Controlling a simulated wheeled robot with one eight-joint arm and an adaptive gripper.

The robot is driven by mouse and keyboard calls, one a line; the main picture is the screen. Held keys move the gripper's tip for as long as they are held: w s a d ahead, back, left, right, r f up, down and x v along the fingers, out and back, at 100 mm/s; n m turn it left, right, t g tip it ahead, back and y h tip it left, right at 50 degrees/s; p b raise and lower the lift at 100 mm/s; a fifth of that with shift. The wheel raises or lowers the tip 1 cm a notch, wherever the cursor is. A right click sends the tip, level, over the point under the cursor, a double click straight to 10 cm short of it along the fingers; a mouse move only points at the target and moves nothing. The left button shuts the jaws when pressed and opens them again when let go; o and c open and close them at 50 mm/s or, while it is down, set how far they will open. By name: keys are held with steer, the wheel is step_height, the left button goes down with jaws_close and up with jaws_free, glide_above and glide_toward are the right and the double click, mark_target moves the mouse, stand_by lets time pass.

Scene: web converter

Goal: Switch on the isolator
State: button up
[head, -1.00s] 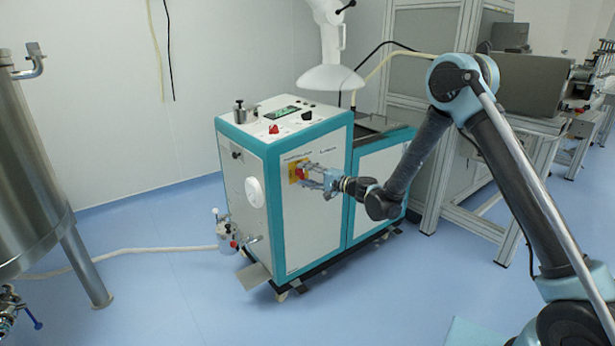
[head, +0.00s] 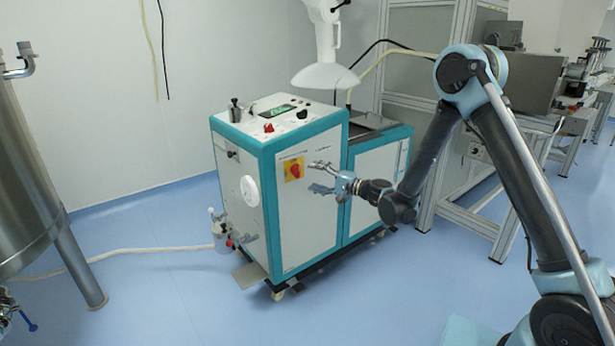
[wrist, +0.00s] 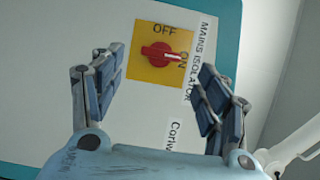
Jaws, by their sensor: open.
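The isolator is a red rotary knob (head: 295,171) on a yellow plate (head: 287,163), on the white front panel of a teal-edged machine. In the wrist view the knob (wrist: 155,53) has a white mark pointing at ON, to the right; OFF is printed above it on the yellow plate (wrist: 140,72). A label beside it reads MAINS ISOLATOR. My gripper (head: 317,177) is open and empty, standing off the panel to the right of the knob. In the wrist view its fingers (wrist: 158,78) are spread apart, with the knob visible between and beyond them, not touched.
The machine (head: 310,225) has controls on its top and a white lamp-like hood (head: 325,76) hanging above. A steel tank (head: 35,180) stands at left and a metal frame (head: 455,190) at right. The floor before the machine is clear.

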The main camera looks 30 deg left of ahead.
steer(key=d, duration=0.5)
steer(key=shift+w+d, duration=0.25)
steer(key=shift+d, duration=0.05)
